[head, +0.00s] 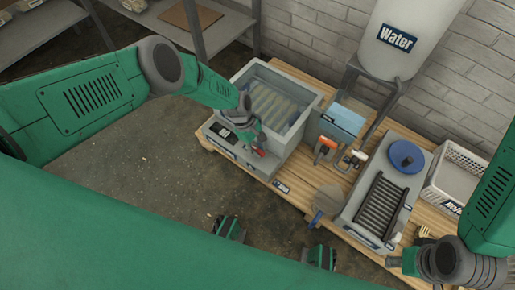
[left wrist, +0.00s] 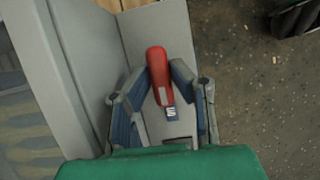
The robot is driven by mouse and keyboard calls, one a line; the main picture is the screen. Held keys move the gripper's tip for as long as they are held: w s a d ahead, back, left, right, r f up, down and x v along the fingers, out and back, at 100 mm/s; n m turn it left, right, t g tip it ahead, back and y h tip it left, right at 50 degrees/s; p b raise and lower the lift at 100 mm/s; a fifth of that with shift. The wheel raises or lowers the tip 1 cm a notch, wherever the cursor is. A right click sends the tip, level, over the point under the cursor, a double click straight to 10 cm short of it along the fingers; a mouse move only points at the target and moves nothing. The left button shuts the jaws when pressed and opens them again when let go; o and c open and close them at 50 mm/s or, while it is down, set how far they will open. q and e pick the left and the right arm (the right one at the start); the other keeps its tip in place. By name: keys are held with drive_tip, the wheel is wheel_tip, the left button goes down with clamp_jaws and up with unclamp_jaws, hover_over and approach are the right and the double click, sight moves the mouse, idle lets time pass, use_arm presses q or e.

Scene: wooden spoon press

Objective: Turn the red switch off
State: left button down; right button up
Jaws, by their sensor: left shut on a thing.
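The red switch (head: 261,153) is a small red lever on the front of a grey machine (head: 228,139). My left gripper (head: 256,146) is at it in the head view and partly hides it. In the left wrist view the red lever (left wrist: 158,62) stands between the blue-padded fingers of my left gripper (left wrist: 158,78), which is shut on it.
The wooden table (head: 298,184) also carries a blue box (head: 342,120), a grey unit with a black rack (head: 381,207), a blue lid (head: 406,157) and a white basket (head: 456,178). A white water tank (head: 400,45) stands behind. Open floor (head: 150,170) lies at left.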

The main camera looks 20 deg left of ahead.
idle(0.3)
use_arm(q)
drive_tip(key=c, duration=1.4)
unclamp_jaws()
drive_tip(key=shift+c, duration=0.2)
drive_tip(key=shift+w, duration=0.15)
